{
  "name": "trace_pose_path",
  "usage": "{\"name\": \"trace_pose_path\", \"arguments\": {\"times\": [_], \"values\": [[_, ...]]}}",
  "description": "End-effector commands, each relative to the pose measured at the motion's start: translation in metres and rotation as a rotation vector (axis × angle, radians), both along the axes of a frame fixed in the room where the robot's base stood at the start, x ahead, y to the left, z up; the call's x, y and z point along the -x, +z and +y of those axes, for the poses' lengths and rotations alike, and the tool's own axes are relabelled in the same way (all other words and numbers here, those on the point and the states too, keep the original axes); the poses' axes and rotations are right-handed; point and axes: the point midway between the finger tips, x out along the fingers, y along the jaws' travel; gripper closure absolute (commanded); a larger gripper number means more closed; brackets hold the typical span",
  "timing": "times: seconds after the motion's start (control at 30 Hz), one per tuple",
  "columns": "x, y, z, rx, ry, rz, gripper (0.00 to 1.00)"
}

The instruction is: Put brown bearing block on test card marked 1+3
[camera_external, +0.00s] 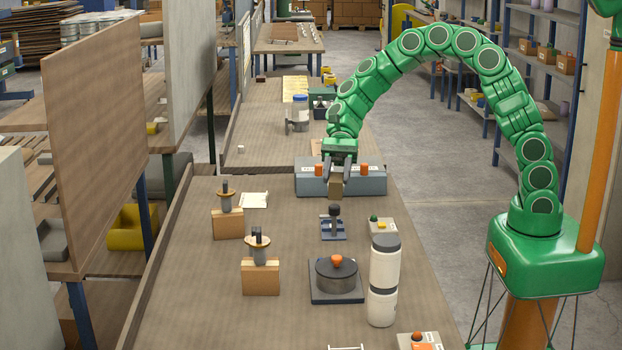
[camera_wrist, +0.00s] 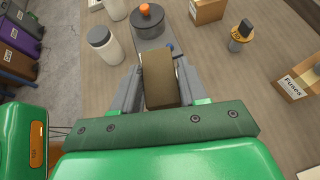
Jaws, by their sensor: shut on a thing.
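My gripper (camera_external: 337,178) is shut on the brown bearing block (camera_external: 336,189) and holds it in front of the grey laminating machine. In the wrist view the block (camera_wrist: 158,82) sits between the two fingers of my gripper (camera_wrist: 160,84). A small white card (camera_external: 253,200) lies on the bench left of the gripper; no marking on it can be read. Pale yellow sheets (camera_external: 295,84) lie on the far bench, also unreadable. I cannot tell which is the card marked 1+3.
The grey machine (camera_external: 372,184) has orange knobs. Cardboard boxes (camera_external: 261,277) with stamps stand at left. A round dark pot (camera_external: 337,274) and white bottles (camera_external: 384,270) stand nearer. A brown panel (camera_external: 95,150) borders the left. The bench between the boxes and pot is clear.

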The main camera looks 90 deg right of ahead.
Motion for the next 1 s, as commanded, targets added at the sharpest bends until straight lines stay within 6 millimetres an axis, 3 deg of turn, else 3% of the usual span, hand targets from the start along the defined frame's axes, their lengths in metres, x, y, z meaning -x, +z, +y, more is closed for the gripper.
{"name": "trace_pose_path", "arguments": {"times": [0.2,0.5,0.7,1.0], "values": [[-0.046,0.003,-0.074,0.004,-0.239,-0.006,1.00],[-0.081,0.006,-0.171,-0.005,-0.518,-0.003,1.00],[-0.089,0.006,-0.205,-0.015,-0.613,0.002,1.00],[-0.106,-0.002,-0.220,-0.015,-0.639,0.005,1.00]]}}
